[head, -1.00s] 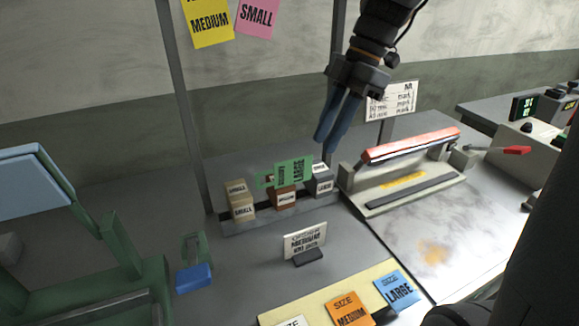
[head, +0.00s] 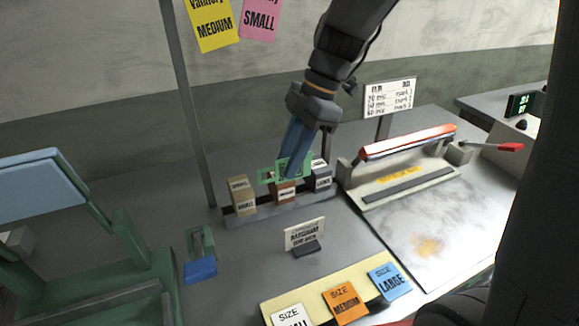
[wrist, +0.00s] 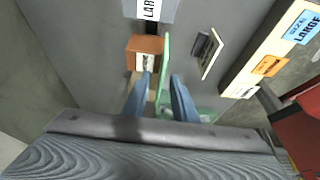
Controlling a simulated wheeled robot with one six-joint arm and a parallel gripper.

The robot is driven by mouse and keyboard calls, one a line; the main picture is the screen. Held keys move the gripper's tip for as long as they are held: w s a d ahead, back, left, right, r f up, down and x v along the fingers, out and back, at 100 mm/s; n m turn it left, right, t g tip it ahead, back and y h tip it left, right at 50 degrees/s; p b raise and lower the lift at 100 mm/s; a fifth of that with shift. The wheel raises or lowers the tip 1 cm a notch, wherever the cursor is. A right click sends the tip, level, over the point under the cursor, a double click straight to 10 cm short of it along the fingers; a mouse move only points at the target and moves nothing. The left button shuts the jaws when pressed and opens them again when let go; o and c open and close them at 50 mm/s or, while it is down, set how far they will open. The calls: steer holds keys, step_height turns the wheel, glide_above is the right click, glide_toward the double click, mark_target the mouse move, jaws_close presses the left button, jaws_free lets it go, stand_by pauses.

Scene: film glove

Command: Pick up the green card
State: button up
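In the wrist view the card (wrist: 167,52) shows nearly edge-on, as a thin green strip between the two fingers of my gripper (wrist: 161,80). The fingers are apart, with a gap on either side of the strip. I cannot tell how deep the card sits between them.
A tan box (head: 242,196) and a grey box (head: 321,174) flank the middle box. A small white sign (head: 304,234) stands in front. A sealer with a red bar (head: 407,143) is to the right. Size cards lie on a cream board (head: 318,294). A green frame (head: 125,240) stands left.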

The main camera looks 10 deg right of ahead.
jaws_close()
stand_by(0.3)
steer(key=shift+r, duration=0.45)
steer(key=s+d+r, duration=0.1)
steer(key=s+d, duration=0.1)
steer(key=s, duration=0.6)
steer(key=s+d+r, duration=0.1)
steer(key=s+d, duration=0.2)
steer(key=s, duration=0.6)
steer(key=shift+s+r, duration=0.15)
steer(key=shift+r, duration=0.2)
